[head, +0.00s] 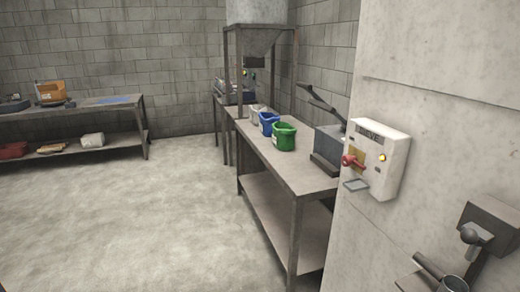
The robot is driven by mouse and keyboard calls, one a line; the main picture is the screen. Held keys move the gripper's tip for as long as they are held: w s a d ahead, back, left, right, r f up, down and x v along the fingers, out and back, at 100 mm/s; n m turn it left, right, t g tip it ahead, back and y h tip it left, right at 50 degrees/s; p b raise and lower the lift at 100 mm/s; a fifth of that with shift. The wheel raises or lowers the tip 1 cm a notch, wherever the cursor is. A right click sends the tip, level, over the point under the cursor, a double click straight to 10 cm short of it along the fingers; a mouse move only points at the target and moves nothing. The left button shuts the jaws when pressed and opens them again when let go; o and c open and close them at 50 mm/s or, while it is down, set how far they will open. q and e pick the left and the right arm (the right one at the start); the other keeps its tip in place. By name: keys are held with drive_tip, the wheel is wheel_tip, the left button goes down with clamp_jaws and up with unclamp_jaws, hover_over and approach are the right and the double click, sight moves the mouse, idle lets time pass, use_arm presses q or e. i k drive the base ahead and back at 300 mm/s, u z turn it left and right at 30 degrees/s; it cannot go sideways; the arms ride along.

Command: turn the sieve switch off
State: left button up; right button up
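The sieve switch (378,160) is a pale box on the concrete wall at the right, with a dark label on its upper front that seems to read "SIEVE". A red handle (353,161) sticks out from the left part of its front, over a yellow plate. A small amber light (382,157) on the right part of the front looks lit. A small grey tag or plate (356,185) shows at the box's lower left. Neither of my grippers is in view, and nothing touches the switch.
A long metal bench (290,165) runs beside the wall with green (284,138) and blue (267,124) buckets. A hopper (257,40) stands behind. Dark metal fittings (490,225) are at the lower right. The floor (150,220) at the left is clear.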

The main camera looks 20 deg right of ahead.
sight(347, 161)
drive_tip(key=u, duration=0.45)
drive_tip(key=i, duration=1.05)
drive_tip(key=z, duration=0.8)
drive_tip(key=i, duration=0.75)
drive_tip(key=z, duration=0.85)
